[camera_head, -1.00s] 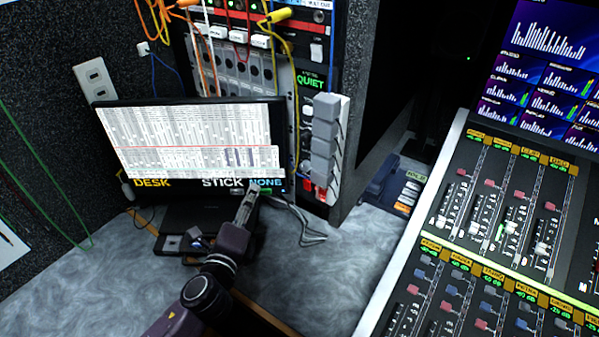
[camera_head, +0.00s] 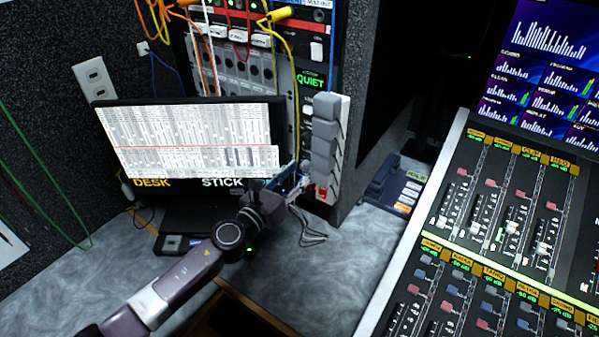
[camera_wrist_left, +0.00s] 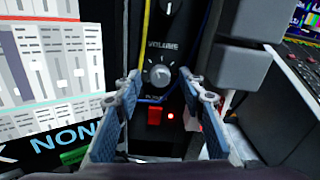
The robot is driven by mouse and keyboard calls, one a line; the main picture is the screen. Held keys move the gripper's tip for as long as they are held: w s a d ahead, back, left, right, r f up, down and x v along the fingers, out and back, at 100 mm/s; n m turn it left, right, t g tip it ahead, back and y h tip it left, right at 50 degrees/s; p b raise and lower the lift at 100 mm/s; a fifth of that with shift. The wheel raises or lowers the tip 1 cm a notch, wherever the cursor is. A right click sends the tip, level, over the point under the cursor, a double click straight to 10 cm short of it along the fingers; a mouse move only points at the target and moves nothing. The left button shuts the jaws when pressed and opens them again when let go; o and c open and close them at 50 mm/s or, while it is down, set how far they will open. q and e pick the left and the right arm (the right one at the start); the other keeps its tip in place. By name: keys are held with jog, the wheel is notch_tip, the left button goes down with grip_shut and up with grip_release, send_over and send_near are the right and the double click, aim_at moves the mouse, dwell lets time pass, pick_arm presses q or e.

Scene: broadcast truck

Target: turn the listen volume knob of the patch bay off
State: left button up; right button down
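The knob marked VOLUME (camera_wrist_left: 160,75) shows in the left wrist view as a small pale round knob on a black panel. Its exact pointer direction is too small to read. My left gripper (camera_head: 297,180) reaches the lower part of the patch bay (camera_head: 240,68) in the head view. In the left wrist view its blue-padded fingers (camera_wrist_left: 159,87) are spread, one on each side of the knob's column, with nothing between them. I cannot tell whether they touch the panel. In the head view the knob is not clearly visible. My right gripper is not in view.
A red switch (camera_wrist_left: 154,115) and a lit red lamp sit below the knob. A yellow and a blue cable run close to it. A monitor (camera_head: 190,140) stands left, grey blocks (camera_head: 325,135) jut out right. The mixing console (camera_head: 500,230) fills the right side.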

pick_arm(q)
grip_shut()
dwell(0.3)
